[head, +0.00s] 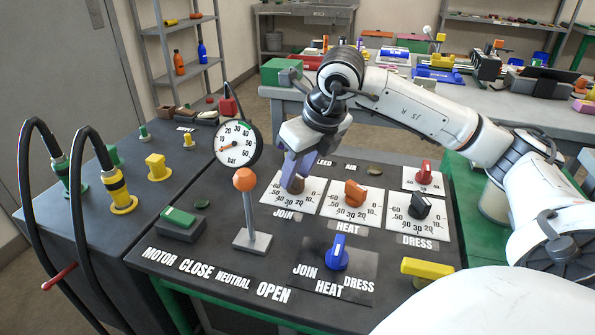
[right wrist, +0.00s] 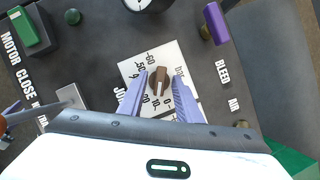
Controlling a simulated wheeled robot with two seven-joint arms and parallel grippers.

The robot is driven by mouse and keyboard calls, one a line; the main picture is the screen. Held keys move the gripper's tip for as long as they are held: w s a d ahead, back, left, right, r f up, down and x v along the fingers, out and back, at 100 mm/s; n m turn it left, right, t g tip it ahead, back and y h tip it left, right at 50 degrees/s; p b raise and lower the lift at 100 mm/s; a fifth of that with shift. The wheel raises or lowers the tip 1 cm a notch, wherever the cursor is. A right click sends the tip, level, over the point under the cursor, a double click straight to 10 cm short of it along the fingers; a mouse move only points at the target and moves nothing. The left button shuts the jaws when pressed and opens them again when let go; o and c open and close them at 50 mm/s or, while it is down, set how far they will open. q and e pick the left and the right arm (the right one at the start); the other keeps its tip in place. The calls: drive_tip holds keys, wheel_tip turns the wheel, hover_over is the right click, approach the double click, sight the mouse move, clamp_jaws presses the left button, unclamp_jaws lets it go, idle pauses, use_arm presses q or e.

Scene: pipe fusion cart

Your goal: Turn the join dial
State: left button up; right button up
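The join dial (head: 297,185) is a brown knob on a white scale plate marked JOIN, at the left of a row of dials on the dark cart top. In the right wrist view the dial (right wrist: 159,82) shows whole, with a pale mark on its lower side. My right gripper (head: 294,175) is over it from above, its purple fingers pointing down. In the right wrist view the gripper (right wrist: 158,93) is open, one finger on each side of the knob, with gaps showing. Whether the tips reach knob height is unclear.
The orange heat dial (head: 355,193) and black dress dial (head: 419,206) sit to the right. An orange-topped lever (head: 245,180) and a pressure gauge (head: 237,143) stand close on the left. A blue selector knob (head: 338,252) is in front.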

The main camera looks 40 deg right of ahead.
drive_tip(key=c, duration=0.7)
clamp_jaws()
drive_tip(key=m+h+p, duration=0.1)
drive_tip(key=m, duration=0.2)
drive_tip(key=shift+a+r, duration=0.1)
drive_tip(key=shift+a, duration=0.1)
drive_tip(key=m+h, duration=0.1)
drive_tip(key=m, duration=0.1)
drive_tip(key=m+g+h+p, duration=0.1)
drive_tip(key=m, duration=0.2)
drive_tip(key=shift+w, duration=0.1)
drive_tip(key=shift+m, duration=0.4)
